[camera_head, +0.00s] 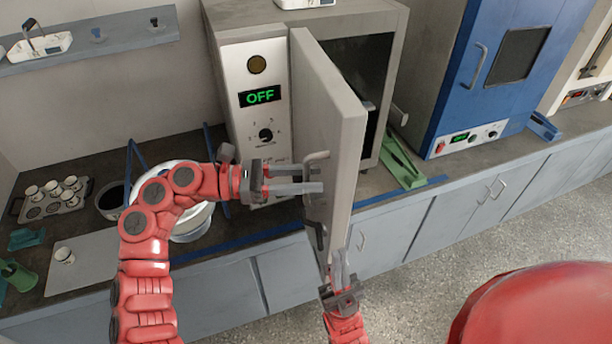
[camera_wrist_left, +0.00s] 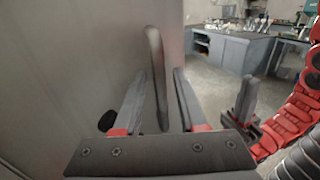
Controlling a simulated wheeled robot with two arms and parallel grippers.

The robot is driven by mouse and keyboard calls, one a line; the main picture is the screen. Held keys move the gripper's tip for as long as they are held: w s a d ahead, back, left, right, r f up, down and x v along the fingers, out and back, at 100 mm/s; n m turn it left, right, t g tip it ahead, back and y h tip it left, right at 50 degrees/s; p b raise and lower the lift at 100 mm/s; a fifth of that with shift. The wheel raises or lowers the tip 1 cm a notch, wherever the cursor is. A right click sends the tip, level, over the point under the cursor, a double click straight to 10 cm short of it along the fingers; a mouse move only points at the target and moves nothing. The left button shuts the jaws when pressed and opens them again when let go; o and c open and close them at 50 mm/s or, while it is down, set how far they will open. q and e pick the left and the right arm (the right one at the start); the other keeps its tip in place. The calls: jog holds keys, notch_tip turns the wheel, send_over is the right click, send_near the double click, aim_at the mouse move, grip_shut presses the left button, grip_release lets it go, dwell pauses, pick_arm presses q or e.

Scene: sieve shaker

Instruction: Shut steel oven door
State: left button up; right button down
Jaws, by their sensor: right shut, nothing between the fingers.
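The steel oven (camera_head: 375,25) stands on the bench with its chamber uncovered. Its door (camera_head: 335,130) is swung wide open toward me, hinged beside the control panel (camera_head: 258,105), which reads OFF. The bar handle (camera_head: 316,156) is on the door's outer face and shows in the left wrist view (camera_wrist_left: 157,65). My left gripper (camera_head: 318,180) is open at the handle, which appears between its fingers (camera_wrist_left: 160,90) with gaps on both sides. My right gripper (camera_head: 340,258) is shut and empty, low by the door's bottom edge; it also shows in the left wrist view (camera_wrist_left: 247,95).
A blue oven (camera_head: 450,85) stands to the right, with a green object (camera_head: 402,165) on the bench between. A white round vessel (camera_head: 190,220) sits left, behind my left arm. A cup tray (camera_head: 50,205) is farther left. The floor in front is clear, except for a red rounded shape at lower right.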

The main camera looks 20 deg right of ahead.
pick_arm(q)
grip_shut()
dwell(1.2)
